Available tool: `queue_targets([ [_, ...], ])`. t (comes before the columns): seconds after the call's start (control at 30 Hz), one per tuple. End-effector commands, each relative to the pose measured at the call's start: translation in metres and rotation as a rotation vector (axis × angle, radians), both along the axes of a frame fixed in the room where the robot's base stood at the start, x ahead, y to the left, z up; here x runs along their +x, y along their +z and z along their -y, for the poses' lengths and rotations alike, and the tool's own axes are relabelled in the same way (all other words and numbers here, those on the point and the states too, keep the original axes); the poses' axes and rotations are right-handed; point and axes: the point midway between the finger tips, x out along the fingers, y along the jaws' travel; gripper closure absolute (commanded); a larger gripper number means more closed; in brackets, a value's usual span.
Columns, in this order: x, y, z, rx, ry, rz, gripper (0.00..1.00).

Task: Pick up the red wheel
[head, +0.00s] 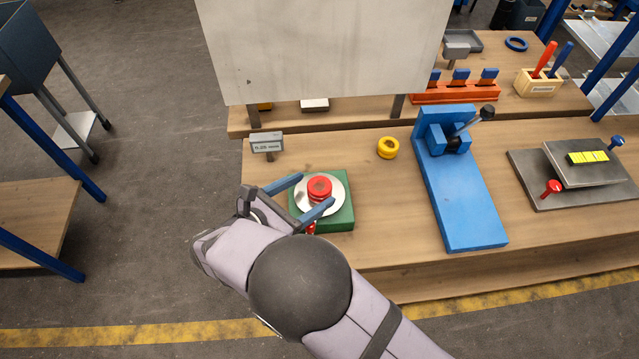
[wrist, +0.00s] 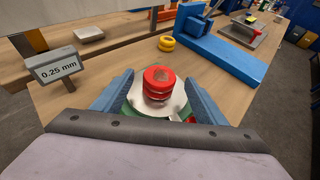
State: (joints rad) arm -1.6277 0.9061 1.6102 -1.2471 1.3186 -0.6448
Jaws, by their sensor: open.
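The red wheel (head: 319,187) sits at the centre of a silver disc (head: 336,200) on a green base (head: 340,220), near the table's left front. In the wrist view the red wheel (wrist: 159,80) looks like a stack of red rings with a greyish top. My gripper (head: 308,193) is open, with one blue finger on each side of the wheel. In the wrist view the fingers of my gripper (wrist: 160,92) also flank the wheel, with visible gaps. Part of the green base is hidden behind my gripper.
A sign reading 0.25 mm (wrist: 58,66) stands left of the base. A yellow ring (head: 388,148) lies behind it to the right. A blue fixture (head: 462,200) stands further right, then a grey plate (head: 535,190) with red and blue knobs. A pale panel (head: 320,50) rises behind.

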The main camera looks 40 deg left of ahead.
Motion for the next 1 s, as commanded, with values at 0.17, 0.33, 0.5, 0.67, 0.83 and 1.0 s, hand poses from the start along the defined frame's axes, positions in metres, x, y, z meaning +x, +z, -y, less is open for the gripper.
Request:
queue_targets([
  [0.17, 0.019, -0.005, 0.001, -0.002, -0.001, 0.000, 0.34],
  [0.33, 0.025, -0.009, 0.001, 0.000, 0.000, 0.000, 0.34],
  [0.5, 0.025, -0.010, 0.001, 0.000, 0.001, 0.000, 0.34],
  [0.67, 0.025, -0.010, 0.001, 0.000, 0.001, 0.000, 0.68],
  [0.83, 0.025, -0.009, 0.001, 0.001, 0.001, 0.001, 0.86],
  [1.0, 0.025, -0.008, 0.001, 0.001, 0.001, 0.001, 0.86],
])
